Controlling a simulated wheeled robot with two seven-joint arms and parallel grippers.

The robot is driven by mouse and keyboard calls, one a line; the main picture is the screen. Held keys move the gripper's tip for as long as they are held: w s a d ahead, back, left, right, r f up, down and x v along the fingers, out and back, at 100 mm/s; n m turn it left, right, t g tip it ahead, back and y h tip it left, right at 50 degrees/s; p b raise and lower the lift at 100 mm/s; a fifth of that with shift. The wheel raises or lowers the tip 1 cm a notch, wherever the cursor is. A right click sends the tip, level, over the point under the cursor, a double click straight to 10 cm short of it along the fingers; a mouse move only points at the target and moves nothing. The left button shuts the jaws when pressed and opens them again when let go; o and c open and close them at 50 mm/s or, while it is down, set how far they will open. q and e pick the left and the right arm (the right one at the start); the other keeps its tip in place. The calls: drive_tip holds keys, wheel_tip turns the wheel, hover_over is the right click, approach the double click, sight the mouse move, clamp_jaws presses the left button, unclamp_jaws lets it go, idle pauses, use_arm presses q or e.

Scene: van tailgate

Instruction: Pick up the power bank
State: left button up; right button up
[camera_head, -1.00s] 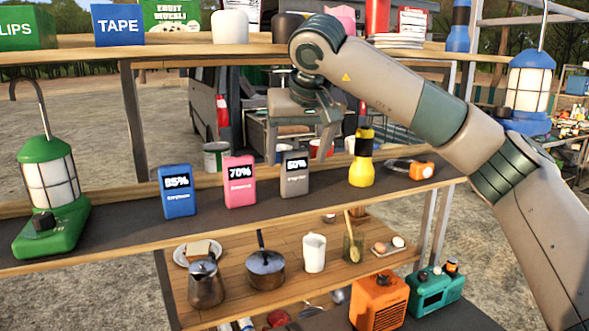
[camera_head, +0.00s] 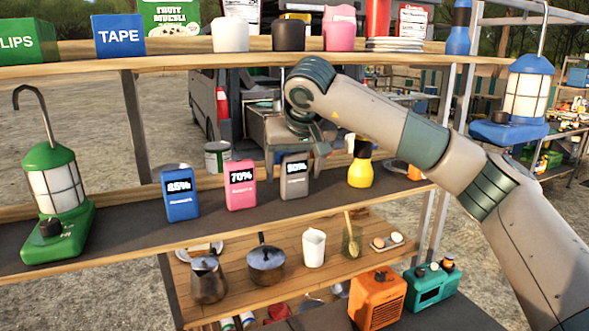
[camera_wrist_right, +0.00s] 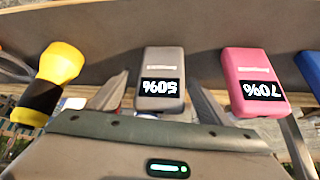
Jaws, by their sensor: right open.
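Three upright power banks stand in a row on the middle shelf: a blue one reading 85% (camera_head: 179,207), a pink one reading 70% (camera_head: 240,200) and a grey one reading 50% (camera_head: 295,190). My right gripper (camera_head: 296,160) is open at the grey one, with a finger on each side of its upper part. In the right wrist view the grey power bank (camera_wrist_right: 161,65) stands between the fingertips with visible gaps, and the pink one (camera_wrist_right: 255,65) is just beyond one finger. I cannot tell the exact depth of the fingers. My left gripper is out of view.
A yellow flashlight (camera_head: 361,172) stands right of the grey power bank. A green lantern (camera_head: 58,205) stands at the shelf's left end. A kettle (camera_head: 207,280) and pot (camera_head: 265,263) sit lower.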

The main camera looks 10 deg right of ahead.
drive_tip(key=shift+x, duration=1.1)
drive_tip(key=shift+r, duration=0.1)
drive_tip(key=c, duration=1.3)
